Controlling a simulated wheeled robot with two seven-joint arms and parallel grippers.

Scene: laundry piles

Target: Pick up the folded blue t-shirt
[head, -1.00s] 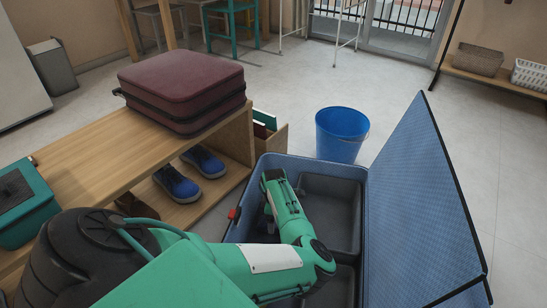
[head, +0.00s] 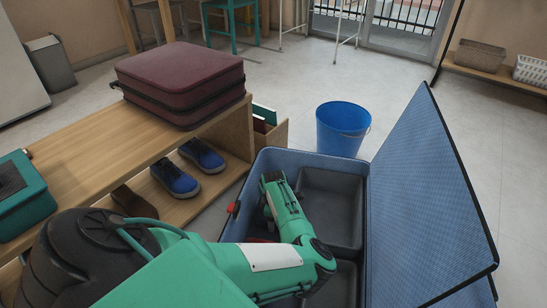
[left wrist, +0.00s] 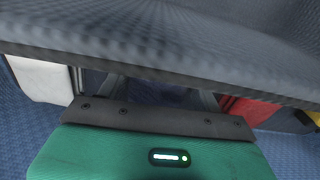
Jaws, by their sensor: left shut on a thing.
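My left arm comes in from the left and reaches down into an open blue suitcase (head: 270,158). Its gripper is hidden behind the arm in the head view. In the left wrist view the green gripper body (left wrist: 150,155) fills the bottom. Dark blue cloth, apparently the blue t-shirt (left wrist: 150,90), shows just beyond it, where the jaws are shut. A grey textured edge (left wrist: 160,62) crosses in front and hides most of the cloth and the fingertips. My right gripper is not in view.
The suitcase has dark grey trays (head: 332,205) and a raised lid (head: 425,190) on the right. A wooden bench (head: 85,155) bears a maroon case (head: 180,82); blue shoes (head: 175,178) sit below. White (left wrist: 42,78) and red (left wrist: 248,110) things flank the gripper. A blue bucket (head: 340,128) stands behind.

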